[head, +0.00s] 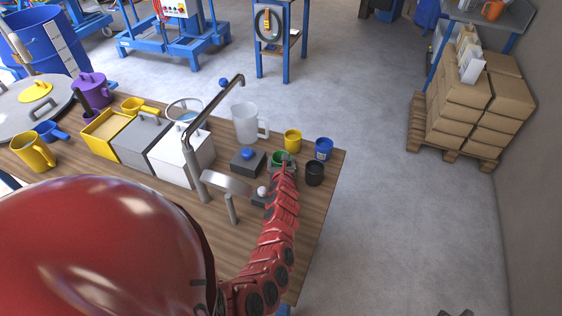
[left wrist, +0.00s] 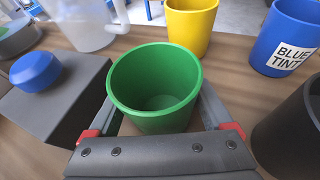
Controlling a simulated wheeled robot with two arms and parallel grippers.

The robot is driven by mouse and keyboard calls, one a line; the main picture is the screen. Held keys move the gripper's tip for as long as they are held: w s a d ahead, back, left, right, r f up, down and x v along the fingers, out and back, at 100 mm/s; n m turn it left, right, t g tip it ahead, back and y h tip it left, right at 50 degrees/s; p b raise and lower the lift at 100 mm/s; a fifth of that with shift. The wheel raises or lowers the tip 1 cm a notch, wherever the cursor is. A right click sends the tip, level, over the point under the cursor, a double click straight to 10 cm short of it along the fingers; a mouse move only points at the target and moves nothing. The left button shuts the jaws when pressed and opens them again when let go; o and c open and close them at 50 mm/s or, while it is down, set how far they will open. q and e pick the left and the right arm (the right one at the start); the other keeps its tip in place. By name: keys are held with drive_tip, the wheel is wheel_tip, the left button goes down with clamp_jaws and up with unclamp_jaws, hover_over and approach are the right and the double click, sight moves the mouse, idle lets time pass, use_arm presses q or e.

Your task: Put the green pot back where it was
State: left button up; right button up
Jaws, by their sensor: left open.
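The green pot (head: 280,158) stands upright on the wooden table near its right end. In the left wrist view the pot (left wrist: 158,85) is between the fingers of my left gripper (left wrist: 160,118). The pot's inside is visible and looks empty. The fingers are open, one on each side of the pot; whether they touch it I cannot tell. In the head view my left gripper (head: 285,165) partly covers the pot. A small dark shape at the bottom edge of the head view may be the tip of my right gripper (head: 455,313); its jaws cannot be made out.
A yellow pot (head: 292,141), a blue pot (head: 324,149) labelled BLUE TINT and a black pot (head: 315,173) stand close by. A grey box with a blue button (head: 247,154) is left of the green pot. A white pitcher (head: 245,122) and a metal pipe (head: 192,150) stand further left.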

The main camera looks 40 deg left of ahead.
use_arm(q)
drive_tip(key=shift+r, duration=0.1)
drive_tip(key=shift+s+r+p, duration=0.1)
drive_tip(key=shift+r+p, duration=0.1)
drive_tip(key=shift+p, duration=0.1)
drive_tip(key=p+v, duration=0.8)
drive_tip(key=v, duration=0.3)
drive_tip(key=shift+s+d+p, duration=0.25)
drive_tip(key=shift+s+p, duration=0.1)
